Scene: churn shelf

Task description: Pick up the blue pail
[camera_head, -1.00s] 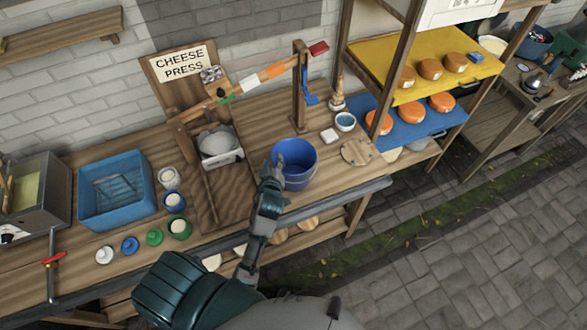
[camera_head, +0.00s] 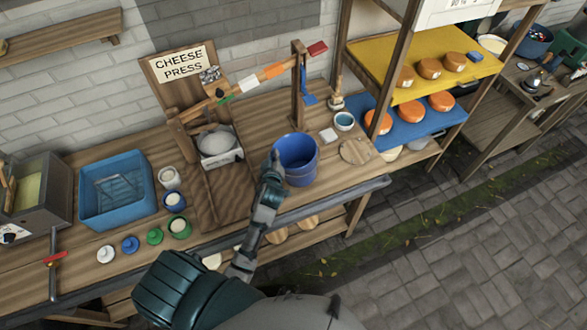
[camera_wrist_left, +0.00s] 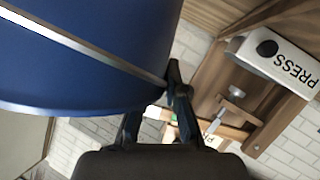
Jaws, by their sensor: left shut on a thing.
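The blue pail (camera_head: 300,160) is upright at the front part of the wooden bench, right of the cheese press. My left gripper (camera_head: 274,165) is at the pail's left side, shut on its wall or rim. In the left wrist view the pail (camera_wrist_left: 80,60) fills the upper left, with a pale metal band or handle across it. The gripper fingers (camera_wrist_left: 160,105) meet the pail's edge there; one finger is partly hidden by the pail. Whether the pail's base touches the bench is hard to tell. My right gripper is out of view.
The cheese press (camera_head: 218,140) stands left of the pail, its lever above and behind. A small teal bowl (camera_head: 344,121), a white block (camera_head: 328,135) and a round board (camera_head: 356,152) are to the right. A blue tub (camera_head: 117,190) and several small cups are left. A cheese shelf (camera_head: 425,60) is right.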

